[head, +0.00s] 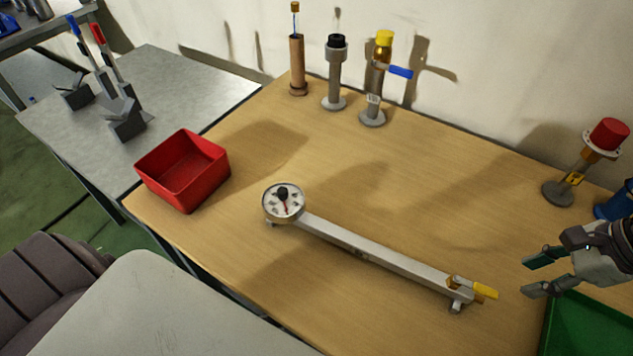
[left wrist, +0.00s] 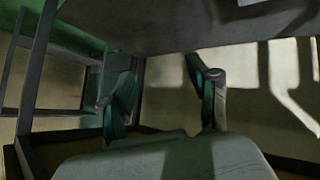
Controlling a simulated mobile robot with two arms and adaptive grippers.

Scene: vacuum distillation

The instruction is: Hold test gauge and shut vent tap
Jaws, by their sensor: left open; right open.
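At the bar's right end is a small brass tap with a yellow lever (head: 485,291), which looks like the vent tap. My right gripper (head: 534,277) is open and empty, just right of the yellow lever and apart from it. My left gripper (left wrist: 165,100) shows only in the left wrist view, open and empty, away from the gauge.
A red bin (head: 183,170) stands at the bench's left edge; a green tray (head: 590,325) is at lower right. Upright fittings, one with a blue lever (head: 400,72), line the back. A red-capped post (head: 608,134) stands at right. Bench behind the bar is clear.

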